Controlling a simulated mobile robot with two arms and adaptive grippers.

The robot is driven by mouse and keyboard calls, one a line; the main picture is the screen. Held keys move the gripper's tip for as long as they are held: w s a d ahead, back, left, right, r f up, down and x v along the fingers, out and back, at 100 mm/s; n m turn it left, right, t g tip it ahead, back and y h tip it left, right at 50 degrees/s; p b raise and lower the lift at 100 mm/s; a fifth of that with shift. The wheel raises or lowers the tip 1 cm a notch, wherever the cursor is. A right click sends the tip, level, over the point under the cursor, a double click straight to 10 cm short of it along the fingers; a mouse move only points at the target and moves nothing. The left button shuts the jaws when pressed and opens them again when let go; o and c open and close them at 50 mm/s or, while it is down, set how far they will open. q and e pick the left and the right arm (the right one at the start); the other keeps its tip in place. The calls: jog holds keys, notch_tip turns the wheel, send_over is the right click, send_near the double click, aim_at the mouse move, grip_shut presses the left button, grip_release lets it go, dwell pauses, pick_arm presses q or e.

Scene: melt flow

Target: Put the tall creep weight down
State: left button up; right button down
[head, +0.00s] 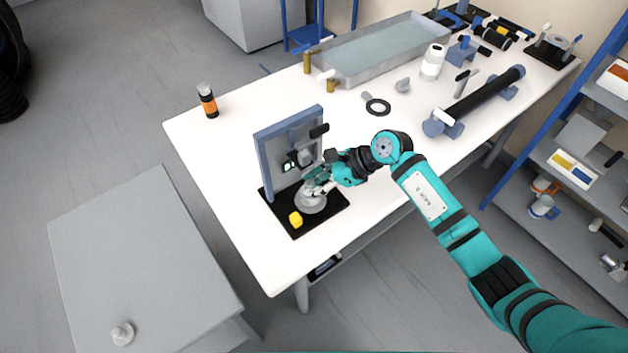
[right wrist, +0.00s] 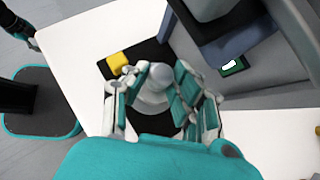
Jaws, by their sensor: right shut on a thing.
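My right gripper (head: 320,184) is shut on the tall creep weight (head: 311,201), a pale grey metal piece with a rounded top and a wide round disc below. The right wrist view shows the weight's round top (right wrist: 160,75) between the fingers of my right gripper (right wrist: 163,92). The weight is upright over the black base plate (head: 334,206) of the blue-grey stand. I cannot tell whether its underside touches the plate, as the fingers hide part of it. My left gripper does not show.
A yellow cube (head: 296,219) sits on the base plate close beside the weight. The stand's upright panel (head: 280,160) rises behind. A small pale weight (head: 122,333) stands on the grey cabinet (head: 140,250). The white table (head: 235,160) is clear left of the stand, except for an orange-banded bottle (head: 208,101).

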jog(key=shift+b, duration=0.35)
dwell(0.7)
jog(key=c, duration=1)
grip_release()
jog(key=shift+c, duration=0.2)
jog(key=shift+o, duration=0.2)
jog(key=shift+f, duration=0.15)
jog(key=shift+d, duration=0.1)
jog(key=v, duration=1.2)
